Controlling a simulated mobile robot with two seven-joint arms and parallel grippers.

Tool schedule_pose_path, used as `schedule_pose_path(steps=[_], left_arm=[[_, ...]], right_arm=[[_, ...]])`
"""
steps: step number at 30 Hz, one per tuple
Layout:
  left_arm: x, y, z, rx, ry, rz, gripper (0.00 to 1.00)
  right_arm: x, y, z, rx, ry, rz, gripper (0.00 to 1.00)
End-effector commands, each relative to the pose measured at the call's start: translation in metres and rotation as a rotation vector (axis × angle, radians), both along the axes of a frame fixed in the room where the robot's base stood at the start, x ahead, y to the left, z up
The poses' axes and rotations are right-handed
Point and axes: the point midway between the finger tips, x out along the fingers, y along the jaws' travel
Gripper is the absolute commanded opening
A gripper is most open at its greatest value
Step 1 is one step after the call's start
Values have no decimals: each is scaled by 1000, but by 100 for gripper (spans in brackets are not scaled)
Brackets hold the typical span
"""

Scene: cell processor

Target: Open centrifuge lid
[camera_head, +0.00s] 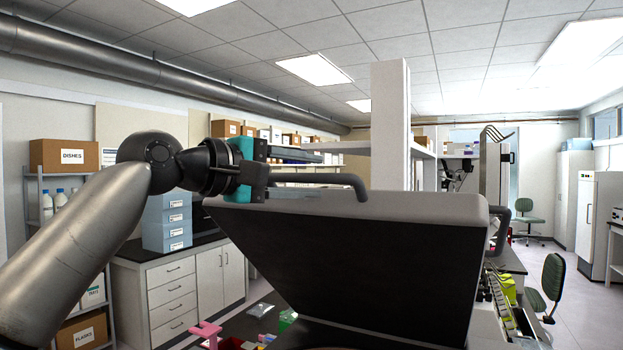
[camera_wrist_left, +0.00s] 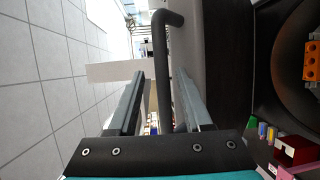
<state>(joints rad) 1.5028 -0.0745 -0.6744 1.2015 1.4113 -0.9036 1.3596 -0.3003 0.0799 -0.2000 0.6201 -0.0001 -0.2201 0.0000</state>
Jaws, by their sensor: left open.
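The centrifuge lid (camera_head: 380,255) is tilted up, its dark underside facing me in the head view. A dark bent handle (camera_head: 335,181) is at the lid's upper edge. My left gripper (camera_head: 318,154) is open at the upper left of the lid, close to this handle. In the left wrist view the handle (camera_wrist_left: 163,60) runs between the two spread fingers of my left gripper (camera_wrist_left: 161,76); I cannot tell whether either finger touches it. The round centrifuge bowl (camera_wrist_left: 290,75) shows at the right there, with an orange part (camera_wrist_left: 312,60) inside. My right gripper is not in view.
Pink and green items (camera_head: 207,331) lie on the bench left of the centrifuge. Blue stacked boxes (camera_head: 167,222) stand on a white cabinet (camera_head: 178,295) behind. A white pillar (camera_head: 390,125) rises behind the lid. A green chair (camera_head: 552,275) stands in the aisle at right.

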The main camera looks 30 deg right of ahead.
Motion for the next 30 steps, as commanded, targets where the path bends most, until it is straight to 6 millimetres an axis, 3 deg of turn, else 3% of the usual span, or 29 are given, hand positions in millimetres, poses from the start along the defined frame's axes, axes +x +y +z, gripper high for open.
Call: schedule_pose_path(steps=[6,15,21,30], left_arm=[[-12,48,1,-3,-6,5,50],[-31,111,9,-4,-6,4,50],[-37,132,13,-4,-4,2,50],[-38,136,14,-4,-4,1,50]], right_arm=[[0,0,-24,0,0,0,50],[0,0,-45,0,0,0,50],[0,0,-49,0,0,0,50],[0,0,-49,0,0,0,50]])
